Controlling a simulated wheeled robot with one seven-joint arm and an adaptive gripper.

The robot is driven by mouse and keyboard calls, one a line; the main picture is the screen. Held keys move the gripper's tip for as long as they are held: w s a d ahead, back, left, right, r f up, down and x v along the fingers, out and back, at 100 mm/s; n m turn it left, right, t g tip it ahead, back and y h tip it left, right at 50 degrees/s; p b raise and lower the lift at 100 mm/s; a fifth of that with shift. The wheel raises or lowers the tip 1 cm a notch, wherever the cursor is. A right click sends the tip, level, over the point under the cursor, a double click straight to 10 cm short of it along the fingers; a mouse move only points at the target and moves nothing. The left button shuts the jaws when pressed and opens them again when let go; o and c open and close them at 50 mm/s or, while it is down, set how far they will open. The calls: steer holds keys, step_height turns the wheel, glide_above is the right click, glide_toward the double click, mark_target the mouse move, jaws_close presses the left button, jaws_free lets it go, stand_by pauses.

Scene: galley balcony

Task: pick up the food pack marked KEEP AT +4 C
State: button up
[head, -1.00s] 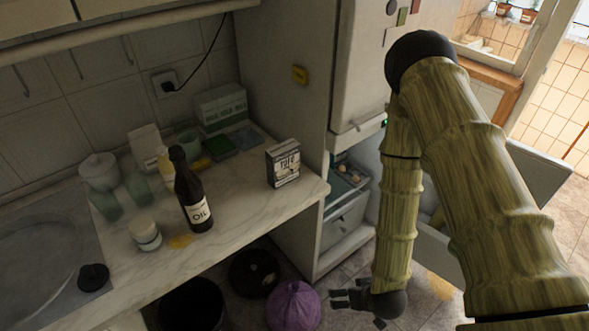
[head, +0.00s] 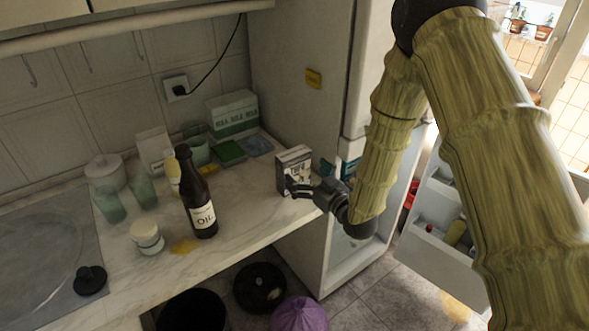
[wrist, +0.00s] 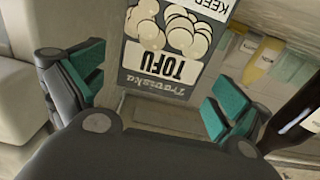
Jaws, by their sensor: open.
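The food pack (head: 294,168) is a box with a dark and pale front, standing upright near the right end of the counter. In the wrist view the pack (wrist: 165,52) appears upside down, with TOFU and part of the word KEEP readable; the rest of that marking is cut off. My gripper (head: 308,186) is at the pack's right front in the head view. In the wrist view my gripper (wrist: 155,88) is open, its teal-padded fingers on either side of the pack's line, with visible gaps. The pack is not held.
A dark oil bottle (head: 197,200) and a small white-lidded jar (head: 147,237) stand left of the pack. A pale carton (head: 231,115) stands behind. The open fridge (head: 350,255) is right of the counter (head: 255,215). Bare counter lies between bottle and pack.

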mark_target(298, 169)
steer(key=shift+f+p+x, duration=0.25)
steer(key=shift+p+x, duration=0.45)
steer(key=shift+x, duration=0.85)
steer(key=shift+f+p+x, duration=0.2)
steer(key=shift+p+x, duration=0.5)
steer(key=shift+x, duration=0.85)
steer(key=shift+s, duration=0.1)
steer(key=c, duration=0.8)
steer(key=shift+c, duration=0.5)
steer(key=shift+r, duration=0.15)
